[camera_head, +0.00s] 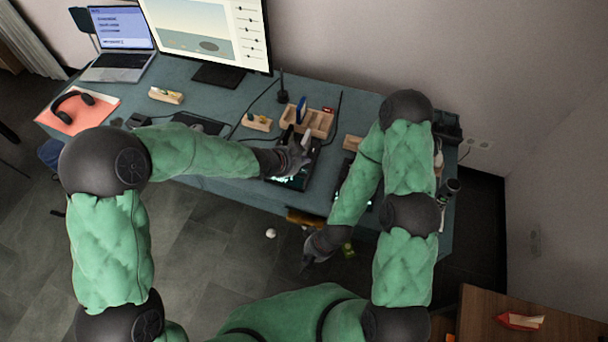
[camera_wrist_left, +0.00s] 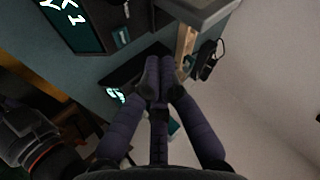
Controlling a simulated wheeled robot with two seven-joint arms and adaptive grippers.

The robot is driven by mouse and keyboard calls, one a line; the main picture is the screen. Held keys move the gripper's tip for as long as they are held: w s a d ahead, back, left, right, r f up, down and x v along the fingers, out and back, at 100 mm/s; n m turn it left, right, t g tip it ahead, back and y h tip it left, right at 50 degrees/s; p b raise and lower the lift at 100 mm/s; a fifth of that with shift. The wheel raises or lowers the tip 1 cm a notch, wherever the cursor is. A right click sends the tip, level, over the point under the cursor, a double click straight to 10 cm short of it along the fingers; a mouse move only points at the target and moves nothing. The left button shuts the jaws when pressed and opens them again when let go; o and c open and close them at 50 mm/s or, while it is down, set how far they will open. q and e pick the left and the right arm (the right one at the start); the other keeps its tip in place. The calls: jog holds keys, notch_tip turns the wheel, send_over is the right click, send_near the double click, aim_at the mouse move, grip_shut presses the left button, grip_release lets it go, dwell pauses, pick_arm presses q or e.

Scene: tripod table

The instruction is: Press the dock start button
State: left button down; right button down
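A dark flat device (camera_head: 292,181) with glowing pale teal marks lies on the table, partly under my left gripper (camera_head: 291,156). In the left wrist view, a dark panel with glowing characters (camera_wrist_left: 72,22) is at the upper left, and a smaller glowing mark (camera_wrist_left: 115,95) shows beside the fingers. My left gripper (camera_wrist_left: 158,72) has its fingertips together with nothing seen between them. I cannot pick out the dock start button for certain, nor tell whether the fingertips touch anything. My right gripper (camera_head: 312,255) hangs low by the table's front edge; its fingers are too small to read.
The blue-grey table (camera_head: 215,183) carries a wooden organizer (camera_head: 320,124), a monitor (camera_head: 205,30), a laptop (camera_head: 120,40), headphones (camera_head: 72,105) on an orange folder, and small wooden blocks (camera_head: 165,96). Cables run behind my left gripper. A small white ball (camera_head: 270,233) is on the floor.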

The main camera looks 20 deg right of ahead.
pick_arm(q)
jog(key=shift+f+b, duration=0.85)
jog(key=shift+f, duration=0.5)
jog(key=shift+f, duration=0.1)
jog(key=shift+f+b, duration=0.3)
jog(key=shift+b, duration=0.05)
jog(key=shift+f, duration=0.35)
dwell(0.8)
jog(key=shift+r, duration=0.1)
jog(key=shift+r+p, duration=0.55)
jog(key=shift+r, duration=0.15)
notch_tip(320, 180, up, 5)
jog(key=p, duration=0.5)
dwell(0.3)
